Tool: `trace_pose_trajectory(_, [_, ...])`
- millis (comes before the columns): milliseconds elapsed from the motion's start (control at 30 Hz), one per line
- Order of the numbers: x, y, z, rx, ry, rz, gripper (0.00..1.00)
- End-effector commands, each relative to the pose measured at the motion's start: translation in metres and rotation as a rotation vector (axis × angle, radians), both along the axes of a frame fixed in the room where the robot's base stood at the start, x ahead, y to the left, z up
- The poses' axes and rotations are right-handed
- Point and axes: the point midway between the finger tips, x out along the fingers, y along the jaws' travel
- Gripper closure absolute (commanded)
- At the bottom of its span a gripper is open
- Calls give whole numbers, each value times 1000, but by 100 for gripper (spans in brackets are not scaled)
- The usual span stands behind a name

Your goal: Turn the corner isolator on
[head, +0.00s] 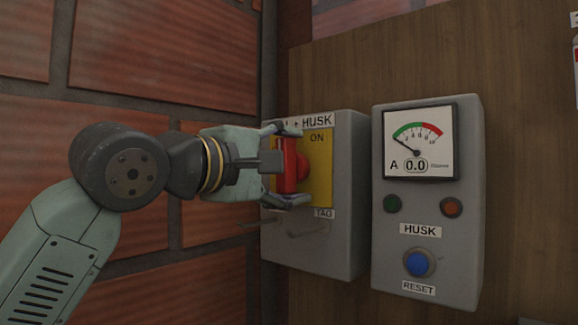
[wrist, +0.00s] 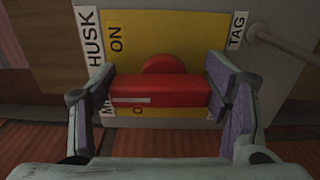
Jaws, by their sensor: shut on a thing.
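The corner isolator (head: 355,180) is a grey box on the wooden board, with a yellow plate (head: 319,178) and a red handle (head: 287,166). My gripper (head: 289,165) is shut on the handle from the left in the head view. In the wrist view the red handle (wrist: 160,92) lies across between my two fingers (wrist: 160,105), one at each end. A white line marks its left half there. The ON label (wrist: 116,38) is above that half, clear of the handle. Another label starting with O (wrist: 138,108) is partly hidden below the handle.
A grey HUSK box (head: 427,270) with an ammeter (head: 418,143) at 0.0, two lamps and a blue RESET button (head: 418,263) stands close on the right. A brick wall (head: 160,50) is close on the left. A thin rod (wrist: 280,45) sticks out near the TAG label.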

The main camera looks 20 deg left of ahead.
Motion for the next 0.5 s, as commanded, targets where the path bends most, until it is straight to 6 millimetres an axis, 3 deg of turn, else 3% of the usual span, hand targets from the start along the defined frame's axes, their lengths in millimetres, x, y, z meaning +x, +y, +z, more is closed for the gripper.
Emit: trace_pose_trajectory(500, [0, 0, 0, 40, -15, 0, 58])
